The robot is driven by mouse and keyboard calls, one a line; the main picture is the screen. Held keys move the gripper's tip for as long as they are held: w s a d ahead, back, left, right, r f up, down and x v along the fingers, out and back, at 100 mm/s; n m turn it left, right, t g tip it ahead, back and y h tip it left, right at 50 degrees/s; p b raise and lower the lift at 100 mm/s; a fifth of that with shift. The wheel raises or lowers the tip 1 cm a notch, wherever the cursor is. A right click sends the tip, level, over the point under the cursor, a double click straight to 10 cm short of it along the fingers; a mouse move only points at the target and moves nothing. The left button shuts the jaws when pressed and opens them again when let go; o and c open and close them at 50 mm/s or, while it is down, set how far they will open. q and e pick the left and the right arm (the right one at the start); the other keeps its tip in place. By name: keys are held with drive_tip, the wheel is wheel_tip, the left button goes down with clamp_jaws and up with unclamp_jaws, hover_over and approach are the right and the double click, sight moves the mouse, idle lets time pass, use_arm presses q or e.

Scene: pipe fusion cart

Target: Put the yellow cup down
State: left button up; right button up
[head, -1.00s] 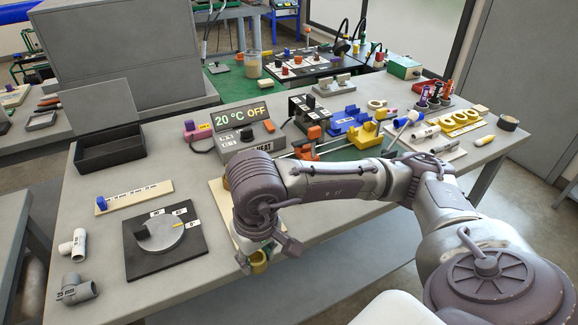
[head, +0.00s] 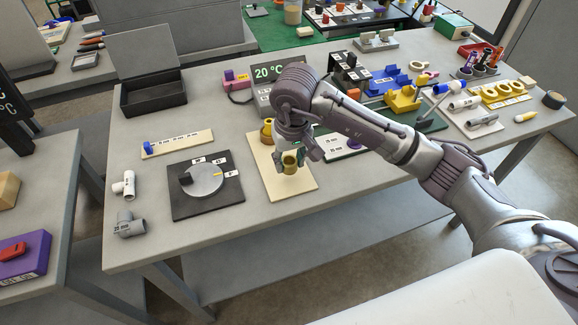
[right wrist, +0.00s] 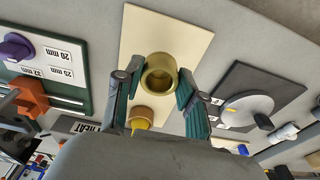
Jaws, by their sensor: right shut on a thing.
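The yellow cup (head: 289,164) is a small, dull-gold, hollow cup. My right gripper (head: 296,161) is shut on it, with one finger on each side. The right wrist view shows the cup (right wrist: 159,74) between the two fingertips (right wrist: 157,84), its open mouth toward the camera. Behind it lies the cream board (head: 285,193), also seen in the right wrist view (right wrist: 188,38). I cannot tell whether the cup touches the board. A second yellow-orange piece (head: 266,137) stands at the board's back end, partly hidden by my wrist. My left gripper is not in view.
A black plate with a grey dial (head: 204,180) lies left of the board. The heater box with its display (head: 266,73) stands behind. A green-edged panel with size labels (head: 345,140) is on the right. Pipe fittings (head: 128,225) lie at the left edge.

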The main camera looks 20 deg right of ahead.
sight(289, 172)
wheel_tip(289, 172, down, 4)
drive_tip(key=shift+r+p, duration=0.1)
drive_tip(key=shift+p, duration=0.5)
drive_tip(key=shift+f, duration=0.2)
drive_tip(key=shift+f, duration=0.1)
drive_tip(key=shift+f+b, duration=0.1)
drive_tip(key=shift+b, duration=0.2)
drive_tip(key=o, duration=1.2)
drive_tip(key=shift+c, duration=0.2)
